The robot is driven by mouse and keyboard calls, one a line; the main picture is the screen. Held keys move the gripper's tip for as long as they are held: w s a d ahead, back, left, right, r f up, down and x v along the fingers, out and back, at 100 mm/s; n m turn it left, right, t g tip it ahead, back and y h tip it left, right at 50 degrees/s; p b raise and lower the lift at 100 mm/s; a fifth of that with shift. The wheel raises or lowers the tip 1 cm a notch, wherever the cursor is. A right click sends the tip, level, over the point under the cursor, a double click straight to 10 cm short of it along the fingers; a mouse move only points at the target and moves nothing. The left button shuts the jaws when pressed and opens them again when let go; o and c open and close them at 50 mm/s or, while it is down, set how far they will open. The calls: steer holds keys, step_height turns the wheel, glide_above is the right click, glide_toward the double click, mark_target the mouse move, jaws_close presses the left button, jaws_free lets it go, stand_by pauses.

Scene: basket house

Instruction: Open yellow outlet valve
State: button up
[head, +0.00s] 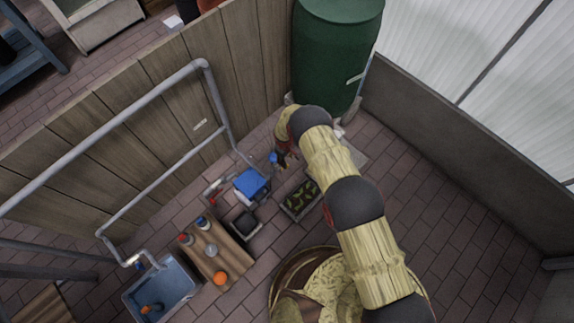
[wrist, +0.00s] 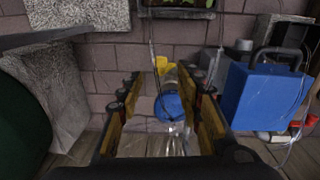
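My gripper (wrist: 163,95) is open, its two dark and yellow fingers apart with nothing visibly clamped between them. A small yellow piece (wrist: 163,65), which looks like the yellow valve handle, shows beyond and between the fingertips in the wrist view. A round blue part (wrist: 168,106) lies between the fingers, nearer the wrist. I cannot tell whether either finger touches these parts. In the head view my gripper (head: 283,158) reaches down by the fence, beside a small blue part (head: 272,157); the yellow piece cannot be made out there.
A blue box-shaped unit (head: 250,182) with a dark handle stands close by; it fills the right of the wrist view (wrist: 262,97). A planter (head: 300,199), a green barrel (head: 335,60), a wooden table (head: 232,262) and a blue tub (head: 160,288) surround the area. Brick floor at right is clear.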

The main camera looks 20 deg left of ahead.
steer(key=f+b, duration=0.1)
steer(key=f, duration=0.3)
steer(key=f+b, duration=0.2)
steer(key=f, duration=0.1)
steer(key=shift+w+f, duration=0.2)
steer(key=shift+f, duration=0.2)
steer(key=c, duration=0.4)
jaws_close()
